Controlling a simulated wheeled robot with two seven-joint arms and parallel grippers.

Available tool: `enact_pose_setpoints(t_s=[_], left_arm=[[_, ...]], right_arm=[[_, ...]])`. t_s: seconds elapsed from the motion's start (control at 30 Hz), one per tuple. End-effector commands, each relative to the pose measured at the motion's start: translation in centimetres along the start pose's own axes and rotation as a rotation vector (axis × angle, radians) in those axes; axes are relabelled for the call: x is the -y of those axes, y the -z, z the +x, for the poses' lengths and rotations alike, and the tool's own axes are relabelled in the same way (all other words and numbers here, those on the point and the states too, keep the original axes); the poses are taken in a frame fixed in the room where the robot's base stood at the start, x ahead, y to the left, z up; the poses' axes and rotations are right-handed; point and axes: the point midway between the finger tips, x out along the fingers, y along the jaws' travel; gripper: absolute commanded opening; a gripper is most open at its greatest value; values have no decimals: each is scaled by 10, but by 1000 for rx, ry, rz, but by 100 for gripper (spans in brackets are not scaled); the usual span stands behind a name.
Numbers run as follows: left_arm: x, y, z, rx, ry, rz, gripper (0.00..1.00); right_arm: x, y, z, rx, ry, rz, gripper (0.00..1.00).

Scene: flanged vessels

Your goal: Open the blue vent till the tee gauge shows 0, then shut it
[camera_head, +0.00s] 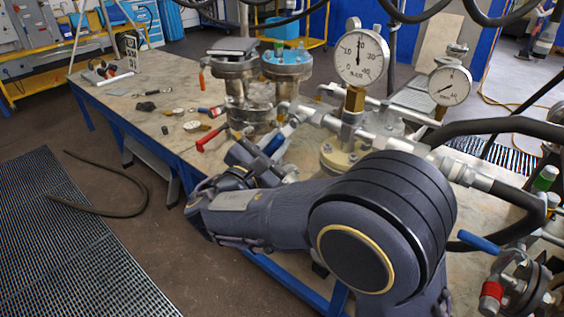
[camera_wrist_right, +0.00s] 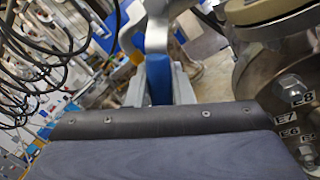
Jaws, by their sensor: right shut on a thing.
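My right gripper (camera_head: 282,140) is shut on the blue vent handle (camera_wrist_right: 158,76) in the right wrist view. In the head view, a bit of the blue handle (camera_head: 276,144) shows beside the pipework, left of the tee. The large white gauge (camera_head: 361,57) stands on a brass stem above the tee. Its needle points about straight up, near the 20 mark. My right arm covers the lower part of the tee's surroundings. My left gripper is not in view.
A second, smaller gauge (camera_head: 449,86) stands to the right, its needle pointing lower left. Flanged vessels (camera_head: 237,85) stand behind the handle. A red-handled valve (camera_head: 212,137) is close on the left. Another blue lever (camera_head: 478,242) is at lower right. The table (camera_head: 150,118) is partly clear at left.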

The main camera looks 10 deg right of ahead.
Motion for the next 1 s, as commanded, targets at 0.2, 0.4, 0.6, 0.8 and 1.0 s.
enact_pose_setpoints(t_s=[0.2,0.4,0.6,0.8,1.0], left_arm=[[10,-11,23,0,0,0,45],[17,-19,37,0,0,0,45],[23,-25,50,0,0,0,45],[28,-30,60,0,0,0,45],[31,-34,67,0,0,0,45]], right_arm=[[-12,3,2,41,-1,206,0],[-24,-1,4,79,-1,392,0],[-35,-8,6,114,-1,578,0],[-44,-16,8,147,-1,743,0],[-51,-23,10,173,-1,869,0]])
